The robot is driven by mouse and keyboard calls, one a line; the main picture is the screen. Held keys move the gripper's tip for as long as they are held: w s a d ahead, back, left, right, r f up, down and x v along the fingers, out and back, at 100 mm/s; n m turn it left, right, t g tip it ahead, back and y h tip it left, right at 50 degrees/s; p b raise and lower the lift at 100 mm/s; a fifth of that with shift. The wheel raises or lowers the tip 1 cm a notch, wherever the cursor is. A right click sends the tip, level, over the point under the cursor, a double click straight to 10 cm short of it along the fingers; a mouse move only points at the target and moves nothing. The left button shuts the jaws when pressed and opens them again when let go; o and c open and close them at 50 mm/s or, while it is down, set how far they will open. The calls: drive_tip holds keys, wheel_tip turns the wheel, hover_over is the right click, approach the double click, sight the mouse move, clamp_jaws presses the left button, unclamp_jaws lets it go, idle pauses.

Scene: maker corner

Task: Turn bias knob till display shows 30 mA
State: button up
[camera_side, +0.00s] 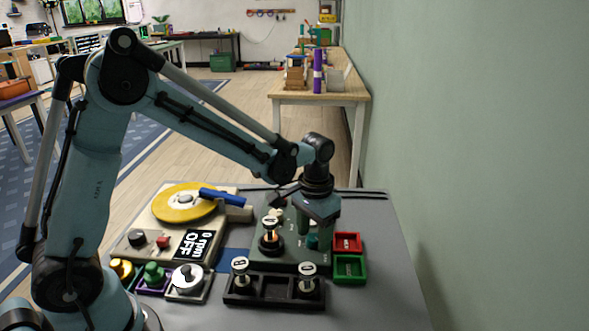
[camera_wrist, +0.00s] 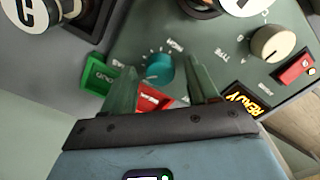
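A teal knob (camera_wrist: 160,68) with a dial scale around it sits on the grey-green panel (camera_wrist: 215,28). In the wrist view it lies between the spread fingers of my gripper (camera_wrist: 163,74), with a gap visible on its right side; contact on the left cannot be told. My gripper (camera_side: 318,238) is open and points down over the panel's right part in the side view. The small display (camera_wrist: 246,99) on the panel reads READY in yellow; no mA value shows. A cream knob (camera_wrist: 270,43) is farther right on the panel.
A red switch (camera_wrist: 296,67) is beside the cream knob. A red tray (camera_side: 347,243) and a green tray (camera_side: 350,268) stand right of the panel. A black rack (camera_side: 275,288) with lettered pieces is in front. A turntable (camera_side: 183,203) stands at left.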

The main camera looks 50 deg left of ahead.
sight(311, 238)
drive_tip(key=shift+r, duration=0.1)
wheel_tip(311, 238, up, 12)
idle(0.8)
drive_tip(key=shift+s, duration=0.1)
drive_tip(key=s+a+f+t, duration=0.2)
drive_tip(key=s+t, duration=0.5)
drive_tip(key=s, duration=0.4)
drive_tip(key=shift+s+a, duration=0.4)
drive_tip(key=shift+a, duration=0.1)
